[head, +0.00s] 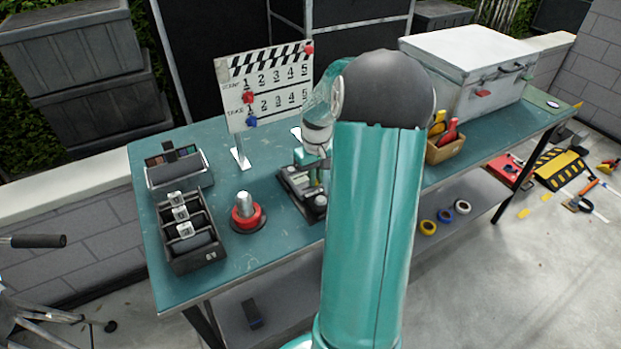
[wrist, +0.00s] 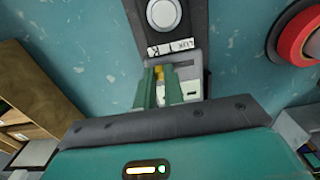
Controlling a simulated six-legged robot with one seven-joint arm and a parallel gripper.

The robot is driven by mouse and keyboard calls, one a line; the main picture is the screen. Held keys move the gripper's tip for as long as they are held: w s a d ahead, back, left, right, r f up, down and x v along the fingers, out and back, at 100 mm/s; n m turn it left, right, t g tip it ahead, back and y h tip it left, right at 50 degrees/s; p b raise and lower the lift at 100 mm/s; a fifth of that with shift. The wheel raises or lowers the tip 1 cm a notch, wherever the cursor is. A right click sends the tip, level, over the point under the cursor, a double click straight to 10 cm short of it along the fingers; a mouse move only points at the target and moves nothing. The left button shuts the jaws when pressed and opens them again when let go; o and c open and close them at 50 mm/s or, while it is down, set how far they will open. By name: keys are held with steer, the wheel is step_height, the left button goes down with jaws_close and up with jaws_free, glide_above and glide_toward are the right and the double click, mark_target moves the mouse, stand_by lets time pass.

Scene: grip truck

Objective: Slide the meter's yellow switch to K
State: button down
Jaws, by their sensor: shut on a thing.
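The meter (head: 291,186) is a dark, flat device lying on the teal table, partly hidden by my arm in the head view. In the wrist view the meter (wrist: 193,12) shows a round white dome and a white label strip reading LUX at the right and K at the left. My gripper (wrist: 160,77) is over the meter with its green fingers shut on the yellow switch (wrist: 160,71). The switch is mostly hidden between the fingers and lies by the K side of the label. My gripper also shows in the head view (head: 318,183), small and partly hidden.
A red-ringed button (head: 247,218) stands left of the meter, with a black battery tray (head: 192,250) beyond it. A clapperboard (head: 265,85) on a stand is behind. A wooden box (head: 445,151) and a white case (head: 465,75) are to the right.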

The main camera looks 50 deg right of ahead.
steer(key=shift+s+d+r, duration=0.1)
steer(key=shift+d, duration=0.15)
steer(key=c, duration=1.5)
jaws_free()
step_height(320, 180, up, 14)
steer(key=shift+f, duration=0.15)
steer(key=shift+a, duration=0.1)
